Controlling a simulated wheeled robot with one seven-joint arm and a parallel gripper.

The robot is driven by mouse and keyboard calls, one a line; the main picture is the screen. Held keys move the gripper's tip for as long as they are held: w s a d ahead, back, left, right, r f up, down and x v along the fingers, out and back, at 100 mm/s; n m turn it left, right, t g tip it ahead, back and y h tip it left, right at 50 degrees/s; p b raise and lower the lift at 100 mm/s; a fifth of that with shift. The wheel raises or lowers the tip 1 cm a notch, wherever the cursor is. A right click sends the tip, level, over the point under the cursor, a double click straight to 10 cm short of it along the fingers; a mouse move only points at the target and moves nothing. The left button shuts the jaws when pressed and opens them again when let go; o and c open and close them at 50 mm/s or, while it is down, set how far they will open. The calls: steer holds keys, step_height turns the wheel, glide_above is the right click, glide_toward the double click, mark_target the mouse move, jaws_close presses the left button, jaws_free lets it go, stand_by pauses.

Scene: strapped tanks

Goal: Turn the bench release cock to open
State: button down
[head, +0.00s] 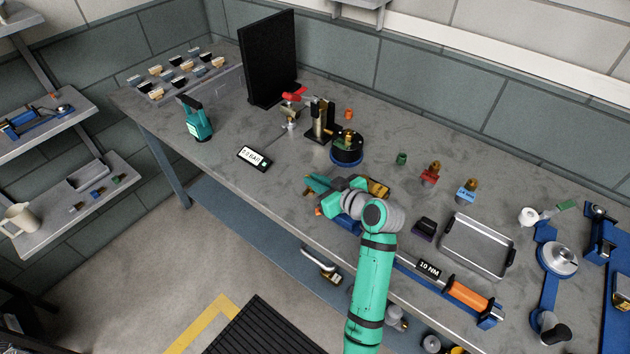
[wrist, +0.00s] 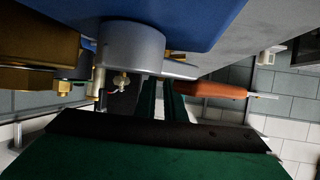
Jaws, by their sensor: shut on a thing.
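The release cock (head: 290,114) is a small brass valve with a red lever (head: 293,96), standing at the back left of the bench beside the black panel. My gripper (head: 316,185) is well in front of it and to its right, apart from it. In the wrist view my green fingers (wrist: 163,100) are close together below a grey cylinder (wrist: 131,48) on a blue body. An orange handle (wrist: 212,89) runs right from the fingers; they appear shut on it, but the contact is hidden. A small metal fitting with some red (wrist: 122,81) shows beyond, too small to identify surely.
A metal tray (head: 476,246) lies right. Bare bench lies between display and gripper.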

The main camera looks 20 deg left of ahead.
steer(key=shift+d+f, duration=0.1)
steer(key=c, duration=1.8)
jaws_free()
steer(key=shift+c, duration=0.2)
steer(key=shift+r, duration=0.4)
step_height(320, 180, up, 3)
steer(key=shift+f, duration=0.2)
steer(key=s+d+r, duration=0.3)
steer(key=s+r, duration=0.6)
steer(key=s, duration=0.4)
steer(key=shift+s+d+r, duration=0.25)
steer(key=shift+s+r, duration=0.1)
